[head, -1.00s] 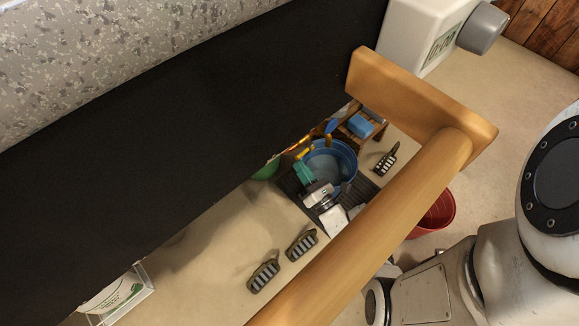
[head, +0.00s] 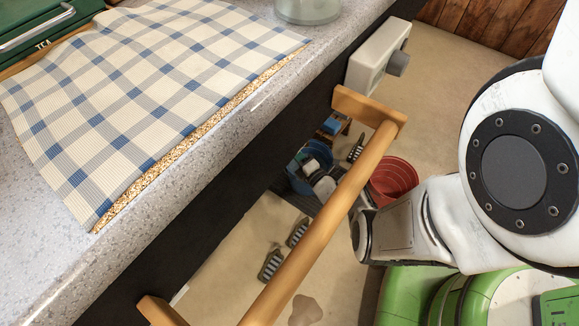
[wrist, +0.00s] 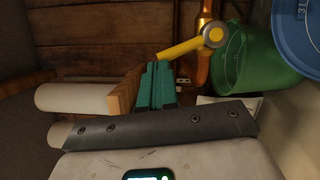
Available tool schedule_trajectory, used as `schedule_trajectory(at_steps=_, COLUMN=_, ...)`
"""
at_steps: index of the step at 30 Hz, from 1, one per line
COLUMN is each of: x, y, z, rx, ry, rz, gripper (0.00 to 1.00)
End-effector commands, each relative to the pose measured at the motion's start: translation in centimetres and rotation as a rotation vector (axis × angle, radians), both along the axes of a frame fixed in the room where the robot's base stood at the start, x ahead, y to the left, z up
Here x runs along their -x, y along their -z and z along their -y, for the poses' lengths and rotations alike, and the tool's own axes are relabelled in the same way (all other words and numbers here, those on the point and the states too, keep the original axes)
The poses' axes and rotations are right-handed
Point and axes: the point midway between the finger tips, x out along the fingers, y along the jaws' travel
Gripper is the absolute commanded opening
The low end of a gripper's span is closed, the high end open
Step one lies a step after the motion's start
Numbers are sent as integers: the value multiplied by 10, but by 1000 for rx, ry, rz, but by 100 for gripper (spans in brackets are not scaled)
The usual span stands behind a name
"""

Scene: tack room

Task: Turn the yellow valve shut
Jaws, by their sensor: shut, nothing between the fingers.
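The yellow valve lever (wrist: 182,49) shows in the wrist view. It runs left and slightly down from a round hub (wrist: 214,34) in front of a copper pipe (wrist: 203,65), so it lies across the pipe. My gripper (wrist: 156,70) has teal fingers pressed together with nothing between them. Their tips are just below the lever's free end in the picture; I cannot tell whether they touch it. In the head view the valve is hidden by the counter, and my fingers do not show.
A wooden rail (head: 330,215) runs along the counter (head: 230,130) front, between my body and the low space. A blue tub (head: 296,182), a red bucket (head: 394,178) and sandals (head: 271,265) are on the floor. A green bucket (wrist: 256,62) stands right of the pipe.

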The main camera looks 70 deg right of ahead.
Motion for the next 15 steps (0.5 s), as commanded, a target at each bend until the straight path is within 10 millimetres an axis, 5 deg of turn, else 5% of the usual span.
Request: schedule_trajectory(at_steps=15, x=1, y=-14, z=18, rx=-127, ry=-6, rz=44, gripper=0)
